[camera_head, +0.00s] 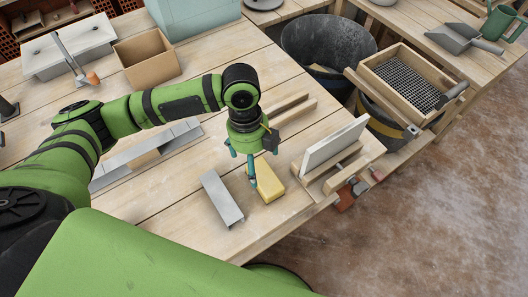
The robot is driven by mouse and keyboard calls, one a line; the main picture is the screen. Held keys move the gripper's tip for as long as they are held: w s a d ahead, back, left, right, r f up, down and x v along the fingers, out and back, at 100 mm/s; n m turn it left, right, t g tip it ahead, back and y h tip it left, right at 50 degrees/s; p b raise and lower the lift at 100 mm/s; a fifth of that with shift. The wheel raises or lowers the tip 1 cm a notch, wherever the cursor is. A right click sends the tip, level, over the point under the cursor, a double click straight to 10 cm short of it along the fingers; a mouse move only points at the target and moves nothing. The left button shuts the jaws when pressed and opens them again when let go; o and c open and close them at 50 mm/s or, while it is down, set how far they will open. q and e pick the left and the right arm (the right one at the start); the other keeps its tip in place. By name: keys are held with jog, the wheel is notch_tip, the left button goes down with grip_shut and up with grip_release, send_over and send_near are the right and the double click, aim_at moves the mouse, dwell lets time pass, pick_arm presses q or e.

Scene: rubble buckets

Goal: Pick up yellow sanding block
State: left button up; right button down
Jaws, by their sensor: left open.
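The yellow sanding block (267,187) lies on the wooden workbench (190,222), right of the middle of the picture. My left gripper (252,174) hangs over its upper left part, fingers pointing down. Its fingers are spread, and one finger crosses in front of the block's left edge. I cannot tell whether a finger touches the block. My right gripper does not show.
A grey metal channel (222,198) lies close left of the block. A white board in a wooden holder (334,146) stands to the right. Wooden strips (290,107) lie behind. A dark bucket (326,45) stands beyond the bench edge. Bare bench lies in front.

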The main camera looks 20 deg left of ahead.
aim_at(260, 178)
pick_arm(q)
jog(key=f, duration=0.1)
jog(key=s+d+f, duration=0.1)
jog(key=f+p, duration=0.1)
jog(key=shift+s+d+f, duration=0.1)
jog(key=shift+s+d, duration=0.2)
notch_tip(260, 178, down, 2)
jog(key=shift+w+d+f+p, duration=0.1)
jog(key=shift+d+f+p, duration=0.05)
jog(key=shift+f+p, duration=0.15)
jog(key=shift+f, duration=0.35)
jog(key=c, duration=1.2)
notch_tip(260, 178, up, 10)
jog(key=shift+r+b, duration=0.1)
jog(key=shift+b, duration=0.45)
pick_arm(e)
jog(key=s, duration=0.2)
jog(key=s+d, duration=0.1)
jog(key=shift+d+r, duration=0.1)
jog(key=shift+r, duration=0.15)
